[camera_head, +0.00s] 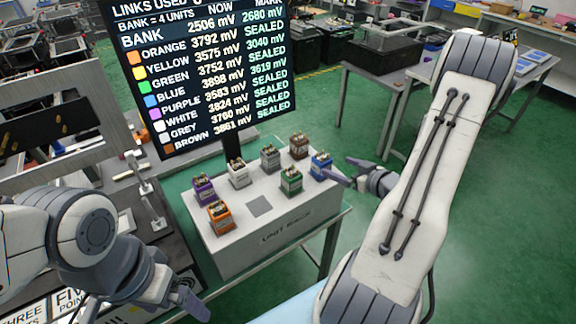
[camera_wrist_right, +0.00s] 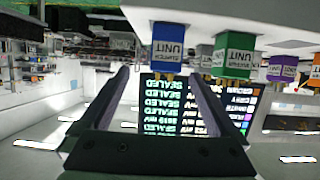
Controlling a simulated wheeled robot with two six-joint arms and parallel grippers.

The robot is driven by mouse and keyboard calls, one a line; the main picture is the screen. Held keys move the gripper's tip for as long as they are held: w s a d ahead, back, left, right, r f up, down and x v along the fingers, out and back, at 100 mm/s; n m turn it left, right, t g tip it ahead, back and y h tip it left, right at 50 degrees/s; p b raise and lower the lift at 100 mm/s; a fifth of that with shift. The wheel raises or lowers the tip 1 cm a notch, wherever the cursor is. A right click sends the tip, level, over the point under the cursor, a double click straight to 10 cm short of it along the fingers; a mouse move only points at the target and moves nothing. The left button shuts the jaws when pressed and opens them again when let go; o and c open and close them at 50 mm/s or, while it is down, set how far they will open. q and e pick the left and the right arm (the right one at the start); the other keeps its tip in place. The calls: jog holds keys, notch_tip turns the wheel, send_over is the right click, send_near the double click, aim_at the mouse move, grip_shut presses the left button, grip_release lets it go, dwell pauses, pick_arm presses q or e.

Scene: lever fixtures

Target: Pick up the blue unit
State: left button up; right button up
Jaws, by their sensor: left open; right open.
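The blue unit (camera_head: 321,167) stands upright at the right end of the light grey unit rack (camera_head: 259,238). My right gripper (camera_head: 342,171) is open just to its right, with its fingers pointing at it. In the right wrist view, which is upside down, the blue unit (camera_wrist_right: 167,48) appears between and beyond the two open fingers (camera_wrist_right: 158,78). Nothing is held; whether a finger touches the unit cannot be told. My left gripper (camera_head: 184,300) is open and empty at the lower left, away from the rack.
The green unit (camera_head: 291,181) stands close to the left of the blue one. Brown (camera_head: 299,147), grey (camera_head: 270,158), white (camera_head: 238,174), purple (camera_head: 203,189) and orange (camera_head: 220,217) units share the rack. A screen (camera_head: 205,75) on a post rises behind. Green floor lies right.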

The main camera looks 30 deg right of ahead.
aim_at(327, 164)
jog(key=x, duration=0.2)
jog(key=a+p+x, duration=0.1)
jog(key=x, duration=0.2)
jog(key=shift+r, duration=0.1)
jog(key=p+x, duration=0.1)
jog(key=x, duration=0.1)
jog(key=p+x, duration=0.1)
jog(key=x, duration=0.1)
jog(key=shift+w, duration=0.45)
jog(key=shift+w+f, duration=0.25)
jog(key=shift+w, duration=0.25)
grip_shut()
jog(key=shift+r, duration=0.1)
